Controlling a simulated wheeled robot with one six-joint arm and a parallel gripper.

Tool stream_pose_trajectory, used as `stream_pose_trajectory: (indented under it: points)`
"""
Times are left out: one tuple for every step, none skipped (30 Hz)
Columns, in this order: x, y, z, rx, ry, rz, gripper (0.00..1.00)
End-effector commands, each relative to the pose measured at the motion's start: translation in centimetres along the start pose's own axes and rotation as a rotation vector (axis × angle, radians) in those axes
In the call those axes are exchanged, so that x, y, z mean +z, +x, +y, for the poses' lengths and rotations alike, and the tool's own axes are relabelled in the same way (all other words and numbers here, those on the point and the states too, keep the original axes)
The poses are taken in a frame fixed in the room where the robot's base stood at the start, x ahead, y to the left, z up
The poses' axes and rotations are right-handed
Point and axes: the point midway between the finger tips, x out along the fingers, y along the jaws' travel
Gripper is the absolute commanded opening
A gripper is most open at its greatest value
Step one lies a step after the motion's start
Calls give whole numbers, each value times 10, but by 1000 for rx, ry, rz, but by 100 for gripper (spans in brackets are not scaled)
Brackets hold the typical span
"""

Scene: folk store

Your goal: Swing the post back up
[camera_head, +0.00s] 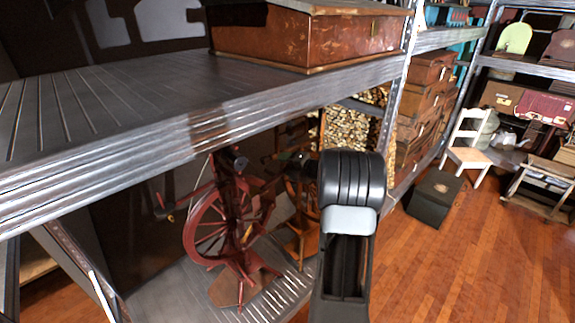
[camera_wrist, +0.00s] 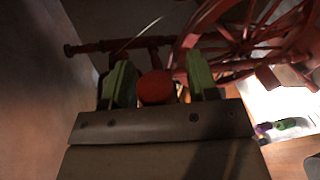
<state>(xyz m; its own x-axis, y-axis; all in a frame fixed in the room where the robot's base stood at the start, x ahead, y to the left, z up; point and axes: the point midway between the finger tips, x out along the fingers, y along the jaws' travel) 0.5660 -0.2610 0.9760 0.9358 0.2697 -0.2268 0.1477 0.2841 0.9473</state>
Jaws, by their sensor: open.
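A dark red spinning wheel (camera_head: 208,232) stands on the lower shelf in the head view. Its spoked wheel also shows in the wrist view (camera_wrist: 240,30). A thin red bar (camera_head: 187,196) sticks out to its left at a slant; in the wrist view a bar with a knobbed end (camera_wrist: 105,46) runs left across the top. I cannot tell for sure which part is the post. My gripper (camera_wrist: 158,66) is open, its green fingers on either side of a round red end (camera_wrist: 156,87). Contact is unclear. In the head view my arm hides part of the scene.
The metal shelf (camera_head: 100,110) runs just above the wheel and bears a wooden box (camera_head: 300,38). A second wooden wheel frame (camera_head: 298,215) stands behind at right. A black box (camera_head: 435,197) and white chair (camera_head: 468,145) stand on the open wooden floor at right.

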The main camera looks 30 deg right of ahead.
Motion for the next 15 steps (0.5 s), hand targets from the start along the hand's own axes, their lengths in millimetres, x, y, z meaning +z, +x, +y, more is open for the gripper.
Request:
stream_pose_trajectory:
  points:
    - [0,0,0,0,0,0,54]
    - [0,0,0,0,0,0,54]
    - [0,0,0,0,0,0,54]
    - [0,0,0,0,0,0,54]
    - [0,0,0,0,0,0,54]
    - [0,0,0,0,0,0,53]
    - [0,0,0,0,0,0,50]
    - [0,0,0,0,0,0,47]
    - [0,0,0,0,0,0,43]
    - [0,0,0,0,0,0,40]
    - [0,0,0,0,0,0,37]
    - [0,0,0,0,0,0,34]
    - [0,0,0,0,0,0,31]
    - [0,0,0,0,0,0,28]
    - [0,0,0,1,0,0,24]
